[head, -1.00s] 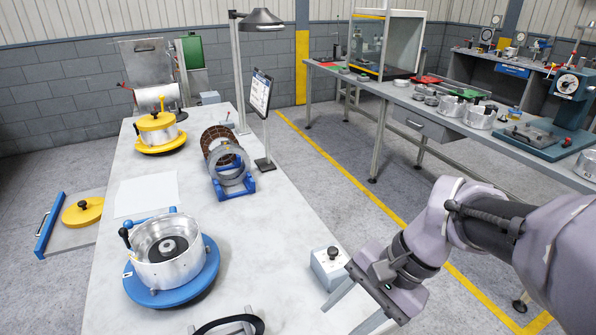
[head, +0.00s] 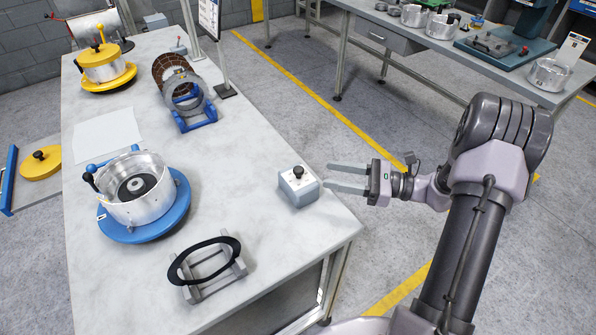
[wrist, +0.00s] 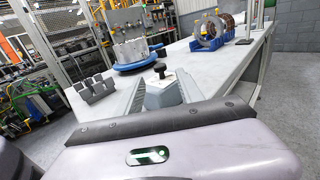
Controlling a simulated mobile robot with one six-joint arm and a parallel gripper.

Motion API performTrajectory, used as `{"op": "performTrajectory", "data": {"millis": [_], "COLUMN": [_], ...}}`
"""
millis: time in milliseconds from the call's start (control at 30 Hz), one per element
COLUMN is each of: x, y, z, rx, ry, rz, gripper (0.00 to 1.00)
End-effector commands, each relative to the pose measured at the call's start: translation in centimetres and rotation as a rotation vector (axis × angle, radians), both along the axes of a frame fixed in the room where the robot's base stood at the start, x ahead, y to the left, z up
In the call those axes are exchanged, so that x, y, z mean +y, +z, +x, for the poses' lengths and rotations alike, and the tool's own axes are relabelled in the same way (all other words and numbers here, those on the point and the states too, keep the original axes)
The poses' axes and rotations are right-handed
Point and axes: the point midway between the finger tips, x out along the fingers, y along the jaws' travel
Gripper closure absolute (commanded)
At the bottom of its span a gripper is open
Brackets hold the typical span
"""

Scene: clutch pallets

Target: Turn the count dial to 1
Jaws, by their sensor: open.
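The count dial looks to be the black knob (head: 298,172) on top of a small grey box (head: 299,189) near the right edge of the white table. Its setting is too small to read. My gripper (head: 346,177) is open and empty, just right of the box, its two fingers pointing left toward it. In the wrist view the knob (wrist: 160,70) and box (wrist: 162,92) show ahead, between my open fingers (wrist: 160,98). The fingers look apart from the knob.
A blue-based metal drum (head: 138,200) and a stand with a black ring (head: 207,262) are on the table (head: 240,140). A blue cradle with rings (head: 190,100) and a yellow-lidded drum (head: 102,66) stand farther back. The floor right of the table is open.

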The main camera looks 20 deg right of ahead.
Motion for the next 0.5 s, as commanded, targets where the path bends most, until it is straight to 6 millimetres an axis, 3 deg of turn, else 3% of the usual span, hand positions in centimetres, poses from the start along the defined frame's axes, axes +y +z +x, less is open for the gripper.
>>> {"op": "performTrajectory", "data": {"millis": [100, 233, 500], "x": [3.1, 5.8, 8.4], "y": [-0.3, -0.3, -0.1], "z": [1.4, 2.8, 4.2], "rx": [0.0, 0.0, 0.0], "ry": [0.006, 0.006, 0.003], "rz": [-0.001, -0.002, -0.002], "gripper": [0.56, 0.56, 0.56]}}
